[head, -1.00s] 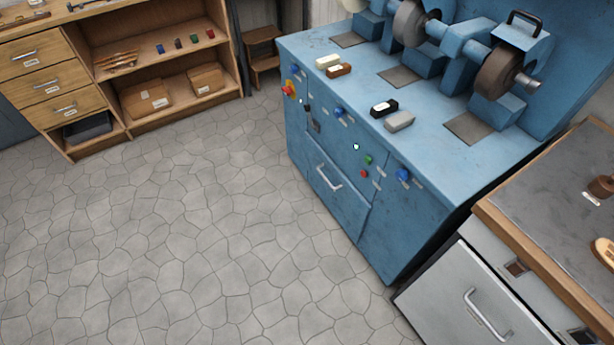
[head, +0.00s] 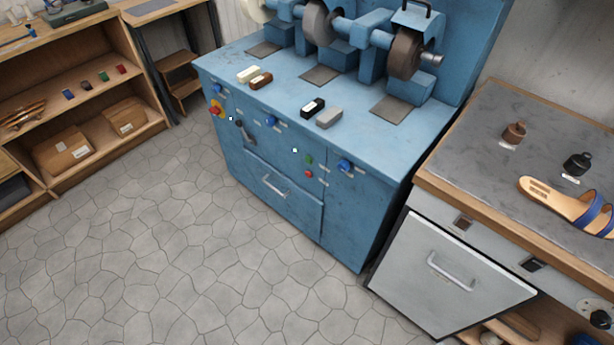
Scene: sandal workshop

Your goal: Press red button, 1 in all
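A small red button (head: 309,174) sits on the front panel of the blue grinding machine (head: 340,215). It is just below a green button (head: 309,159) and to the left of a blue knob (head: 344,166). Another red control, a larger knob on a yellow base (head: 216,110), is at the panel's far left end. A small pale light (head: 295,150) shows up and left of the green button. My gripper is not in this view.
Stone floor (head: 180,240) is clear in front of the machine. A workbench with a grey top (head: 490,130) stands at the right, holding a sandal (head: 550,201) and two small bottles. Wooden shelves (head: 110,165) with boxes stand at the left.

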